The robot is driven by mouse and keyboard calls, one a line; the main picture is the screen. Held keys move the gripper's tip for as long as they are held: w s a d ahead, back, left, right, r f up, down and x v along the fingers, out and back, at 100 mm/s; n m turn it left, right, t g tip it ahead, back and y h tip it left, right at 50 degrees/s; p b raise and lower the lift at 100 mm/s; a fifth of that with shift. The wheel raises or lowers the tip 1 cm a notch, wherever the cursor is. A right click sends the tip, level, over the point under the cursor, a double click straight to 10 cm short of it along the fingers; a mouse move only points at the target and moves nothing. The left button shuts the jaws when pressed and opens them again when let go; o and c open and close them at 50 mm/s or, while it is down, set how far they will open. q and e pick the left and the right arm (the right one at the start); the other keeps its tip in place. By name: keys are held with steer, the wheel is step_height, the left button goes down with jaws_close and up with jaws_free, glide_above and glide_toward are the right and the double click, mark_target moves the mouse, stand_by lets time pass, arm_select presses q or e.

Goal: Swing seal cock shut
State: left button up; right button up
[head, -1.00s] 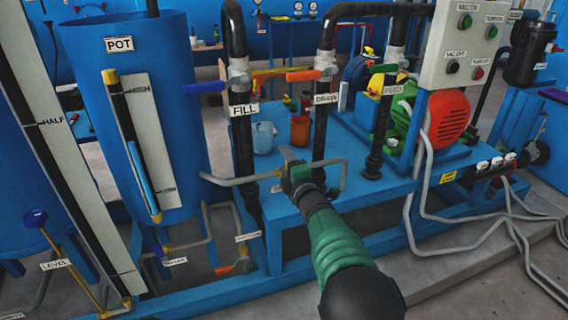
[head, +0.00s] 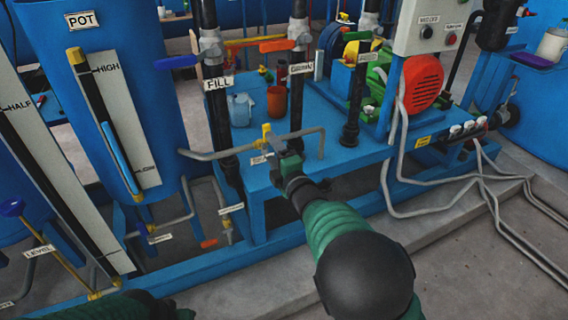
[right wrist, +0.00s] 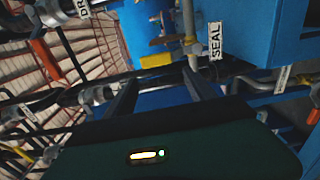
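The seal cock's yellow handle (head: 267,133) stands up from the thin grey pipe at the front of the blue skid. It also shows in the right wrist view (right wrist: 156,60), beside the white SEAL label (right wrist: 215,40). My right gripper (head: 270,152) is just below and in front of the handle in the head view. In the right wrist view my right gripper (right wrist: 160,88) has its two dark fingers spread apart with nothing between them, and the yellow handle lies just beyond the tips. Part of my left arm shows at the bottom left; its gripper is not visible.
The FILL pipe (head: 217,125) and the drain pipe (head: 297,105) rise close on either side of the cock. The concrete floor in front is mostly clear.

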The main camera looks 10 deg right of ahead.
steer(key=p+v, duration=0.1)
steer(key=v, duration=0.7)
steer(key=shift+s, duration=0.3)
steer(key=shift+d, duration=0.1)
